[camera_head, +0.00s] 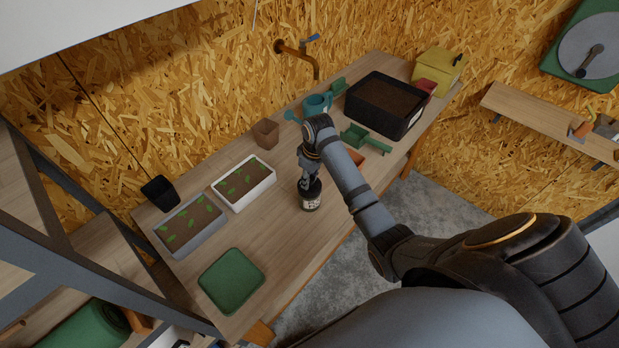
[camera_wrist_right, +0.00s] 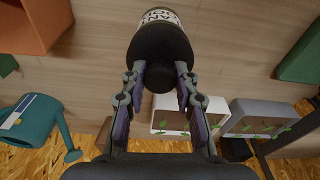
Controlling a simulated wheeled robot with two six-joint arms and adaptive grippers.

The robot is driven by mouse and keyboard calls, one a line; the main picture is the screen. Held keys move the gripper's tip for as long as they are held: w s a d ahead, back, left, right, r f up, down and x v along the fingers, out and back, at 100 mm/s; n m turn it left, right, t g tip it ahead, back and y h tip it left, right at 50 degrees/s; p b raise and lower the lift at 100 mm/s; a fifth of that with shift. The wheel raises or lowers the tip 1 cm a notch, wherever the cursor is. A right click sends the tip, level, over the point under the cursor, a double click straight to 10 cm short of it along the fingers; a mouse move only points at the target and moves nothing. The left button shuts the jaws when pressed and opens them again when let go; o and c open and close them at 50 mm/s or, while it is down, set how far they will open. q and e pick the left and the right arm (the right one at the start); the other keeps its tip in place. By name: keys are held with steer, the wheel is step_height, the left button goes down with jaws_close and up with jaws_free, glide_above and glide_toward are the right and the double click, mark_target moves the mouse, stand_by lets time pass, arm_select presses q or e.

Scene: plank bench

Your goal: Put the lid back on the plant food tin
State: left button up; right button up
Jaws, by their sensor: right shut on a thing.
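The plant food tin (camera_head: 311,203) stands upright near the front edge of the bench, dark with a white label; the label (camera_wrist_right: 158,16) also shows at the top of the right wrist view. The dark round lid (camera_wrist_right: 158,46) with its knob is at the tin's top, lined up with it. I cannot tell whether it is fully seated or slightly above the rim. My right gripper (camera_wrist_right: 160,76) is shut on the lid, its fingers on either side of the knob; in the head view the right gripper (camera_head: 309,183) is directly above the tin. My left gripper is not in view.
A white seedling tray (camera_head: 268,184), a grey seedling tray (camera_head: 184,254) and a green tray (camera_head: 231,281) lie to the left. A brown pot (camera_head: 265,134), teal watering can (camera_head: 318,104), green scoop (camera_head: 366,140) and black soil tub (camera_head: 379,120) are farther back. Bench around the tin is clear.

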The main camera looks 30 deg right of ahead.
stand_by(0.4)
steer(key=o, duration=1)
steer(key=o, duration=0.5)
steer(key=shift+r, duration=3.5)
steer(key=shift+c, duration=0.3)
jaws_close()
